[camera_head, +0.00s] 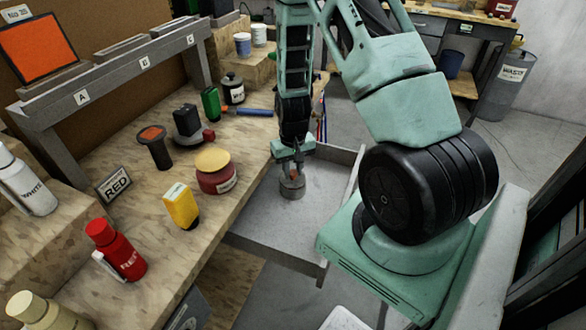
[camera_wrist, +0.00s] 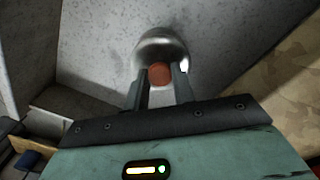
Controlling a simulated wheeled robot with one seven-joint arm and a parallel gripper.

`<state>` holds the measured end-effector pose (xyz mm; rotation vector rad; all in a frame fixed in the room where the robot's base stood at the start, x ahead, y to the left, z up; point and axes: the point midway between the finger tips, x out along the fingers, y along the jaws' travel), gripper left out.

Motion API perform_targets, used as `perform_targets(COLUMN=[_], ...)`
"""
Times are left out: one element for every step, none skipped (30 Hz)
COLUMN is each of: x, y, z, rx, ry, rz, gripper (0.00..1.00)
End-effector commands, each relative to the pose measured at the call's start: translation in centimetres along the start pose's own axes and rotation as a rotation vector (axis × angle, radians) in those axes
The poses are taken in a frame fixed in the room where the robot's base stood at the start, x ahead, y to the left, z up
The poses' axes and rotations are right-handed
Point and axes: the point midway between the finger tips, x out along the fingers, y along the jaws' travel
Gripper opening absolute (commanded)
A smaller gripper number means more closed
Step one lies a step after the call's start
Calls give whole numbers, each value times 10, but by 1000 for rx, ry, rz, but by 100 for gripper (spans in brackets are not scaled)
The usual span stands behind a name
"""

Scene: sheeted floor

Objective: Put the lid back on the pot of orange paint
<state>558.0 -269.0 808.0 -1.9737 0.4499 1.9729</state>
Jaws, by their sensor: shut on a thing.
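My gripper (camera_head: 292,172) is over the open drawer, shut on the orange-red knob of a round grey metal piece (camera_head: 292,188) that looks like a lid. The wrist view shows this lid (camera_wrist: 163,45) with its knob between my fingertips (camera_wrist: 160,78). I cannot tell whether it touches the drawer floor. On the bench, a dark red pot (camera_head: 216,181) with a tan top stands left of my gripper. A black piece with an orange top (camera_head: 153,146) stands farther left. I cannot tell from its look whether it is the orange paint pot.
The drawer (camera_head: 255,230) is pulled out and otherwise looks empty. A grey rack (camera_head: 105,80) stands behind.

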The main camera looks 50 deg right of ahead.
Motion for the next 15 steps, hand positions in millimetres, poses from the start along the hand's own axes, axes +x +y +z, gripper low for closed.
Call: perform_targets(x=[0,0,0,0,0,0,0,0,0,0,0,0,0,0,0], y=[0,0,0,0,0,0,0,0,0,0,0,0,0,0,0], z=[0,0,0,0,0,0,0,0,0,0,0,0,0,0,0], rx=[0,0,0,0,0,0,0,0,0,0,0,0,0,0,0], ry=[0,0,0,0,0,0,0,0,0,0,0,0,0,0,0], rz=[0,0,0,0,0,0,0,0,0,0,0,0,0,0,0], gripper=[4,4,4,4,4,4,4,4,4,4,4,31,39,48,51])
